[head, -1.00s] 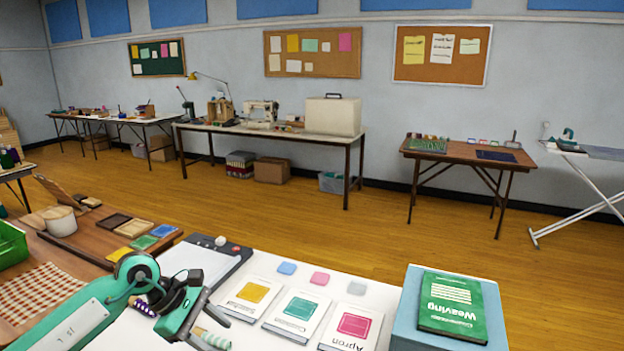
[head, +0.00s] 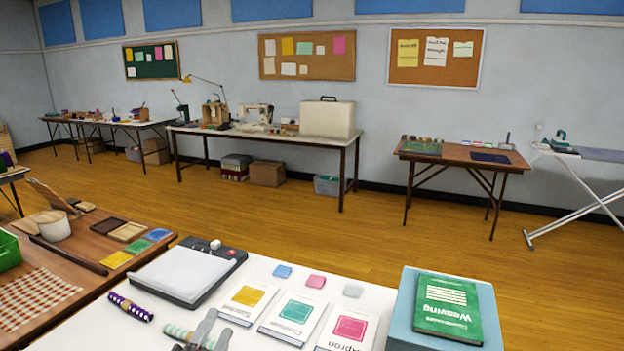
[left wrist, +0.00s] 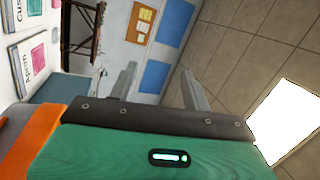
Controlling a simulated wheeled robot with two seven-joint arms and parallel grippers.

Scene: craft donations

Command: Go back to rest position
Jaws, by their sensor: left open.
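Only the grey fingertips of my left gripper (head: 211,328) show at the bottom of the head view, over the front part of the white table. In the left wrist view its two fingers (left wrist: 158,76) stand wide apart with nothing between them. The rest of my left arm is out of the head view. My right gripper is not in view.
The white table (head: 105,331) holds purple-patterned (head: 131,307) and pale green (head: 190,337) rolls, a grey-topped device (head: 185,271), several cards, and a green Weaving book (head: 446,306) on a blue box (head: 398,318). A wooden table (head: 85,246) stands at left.

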